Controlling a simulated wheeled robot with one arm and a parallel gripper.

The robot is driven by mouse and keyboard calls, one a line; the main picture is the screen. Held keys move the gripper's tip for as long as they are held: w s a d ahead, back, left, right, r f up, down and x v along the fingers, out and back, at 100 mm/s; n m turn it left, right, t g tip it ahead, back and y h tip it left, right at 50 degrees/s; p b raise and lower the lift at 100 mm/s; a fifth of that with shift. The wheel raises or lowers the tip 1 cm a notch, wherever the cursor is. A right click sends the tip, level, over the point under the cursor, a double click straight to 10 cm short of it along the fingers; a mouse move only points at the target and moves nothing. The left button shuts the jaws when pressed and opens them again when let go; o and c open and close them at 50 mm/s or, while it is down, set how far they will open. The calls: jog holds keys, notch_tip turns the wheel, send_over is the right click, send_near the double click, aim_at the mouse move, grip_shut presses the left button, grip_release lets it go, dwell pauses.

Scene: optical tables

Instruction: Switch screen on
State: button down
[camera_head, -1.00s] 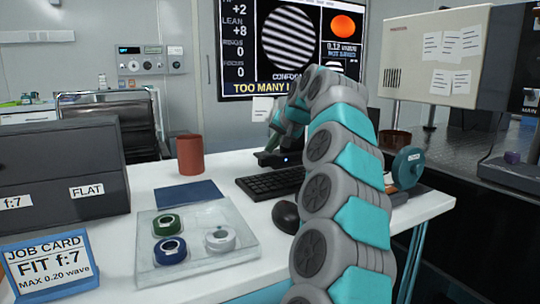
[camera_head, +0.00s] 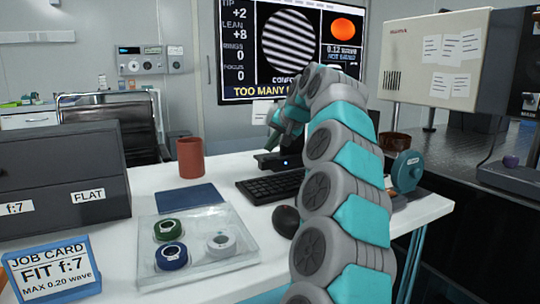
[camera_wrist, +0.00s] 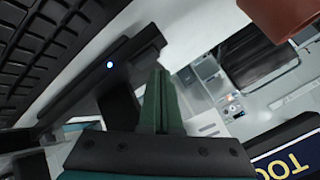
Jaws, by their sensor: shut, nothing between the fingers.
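The wall screen (camera_head: 292,50) is lit in the head view. It shows striped fringes, an orange disc and a yellow "TOO MANY" line, partly hidden by my arm. Its corner shows in the wrist view (camera_wrist: 285,165). A low black unit (camera_head: 270,158) with a small lit blue light stands behind the keyboard; it also shows in the wrist view (camera_wrist: 130,62), with the light glowing. My gripper (camera_wrist: 160,76) is shut and empty, its green fingers together, beside the black unit in the picture. I cannot tell whether they touch. In the head view my gripper (camera_head: 273,140) is partly hidden by my arm.
A keyboard (camera_head: 270,187) and mouse (camera_head: 286,221) lie on the white table (camera_head: 225,282). A brown cup (camera_head: 190,158), a blue mat (camera_head: 188,198) and a clear tray (camera_head: 212,270) with several rings stand to the left.

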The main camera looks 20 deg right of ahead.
aim_at(272, 161)
notch_tip(272, 161, up, 5)
jog(key=p, duration=0.4)
jog(key=shift+r, duration=0.2)
jog(key=shift+d, duration=0.1)
dwell(1.0)
